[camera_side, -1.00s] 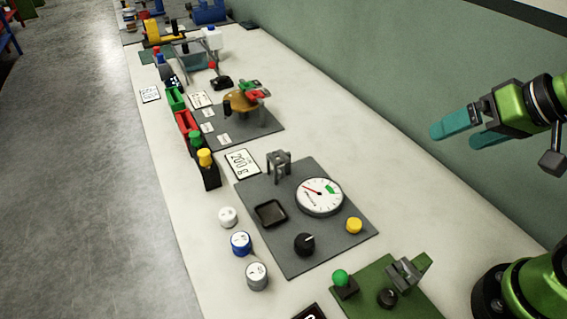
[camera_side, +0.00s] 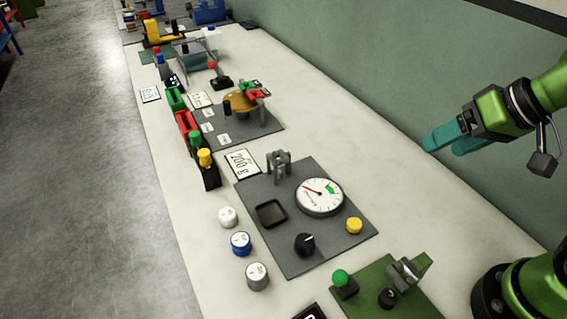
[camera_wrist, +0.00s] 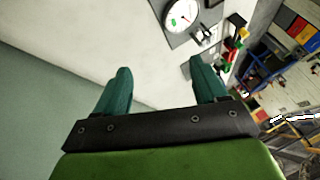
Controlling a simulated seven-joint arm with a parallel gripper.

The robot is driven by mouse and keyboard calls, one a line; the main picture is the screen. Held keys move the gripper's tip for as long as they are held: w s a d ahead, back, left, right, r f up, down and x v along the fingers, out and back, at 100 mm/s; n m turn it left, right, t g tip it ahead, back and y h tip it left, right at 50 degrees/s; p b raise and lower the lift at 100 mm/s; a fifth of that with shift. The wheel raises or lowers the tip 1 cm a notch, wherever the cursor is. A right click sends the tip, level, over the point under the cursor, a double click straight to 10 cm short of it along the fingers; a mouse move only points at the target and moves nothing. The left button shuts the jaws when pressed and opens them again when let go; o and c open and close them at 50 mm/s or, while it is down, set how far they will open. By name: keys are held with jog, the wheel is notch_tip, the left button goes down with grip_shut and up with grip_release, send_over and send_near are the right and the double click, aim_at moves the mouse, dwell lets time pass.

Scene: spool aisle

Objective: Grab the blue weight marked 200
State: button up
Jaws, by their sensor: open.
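The blue weight (camera_side: 241,243) stands upright on the pale bench, left of the grey mat, with a light top whose marking is too small to read. A small white weight (camera_side: 228,216) stands behind it and a larger pale weight (camera_side: 257,276) in front of it. My gripper (camera_side: 428,146) is open and empty, high at the right and well away from the weights. In the wrist view its two teal fingers (camera_wrist: 158,80) are spread apart. No weight can be made out in that view.
A grey mat (camera_side: 285,253) holds a dial gauge (camera_side: 319,196), a black tray (camera_side: 271,213), a black knob (camera_side: 304,244) and a yellow button (camera_side: 354,225). A "200 g" card (camera_side: 242,163) lies behind. A green board (camera_side: 385,275) is at front right.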

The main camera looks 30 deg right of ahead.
jog(key=w+a+n+g, duration=0.2)
jog(key=w+a+g, duration=0.2)
jog(key=w+a, duration=0.8)
jog(key=m+g+h, duration=0.2)
jog(key=m, duration=0.2)
send_over(240, 238)
jog(key=f, duration=1.5)
jog(key=shift+s+a+f, duration=0.1)
jog(key=shift+s+f, duration=0.15)
jog(key=shift+f, duration=0.15)
jog(key=shift+w+f, duration=0.2)
jog(key=shift+f, duration=2.5)
jog(key=shift+c, duration=0.4)
jog(key=shift+r, duration=0.1)
jog(key=c, duration=1.2)
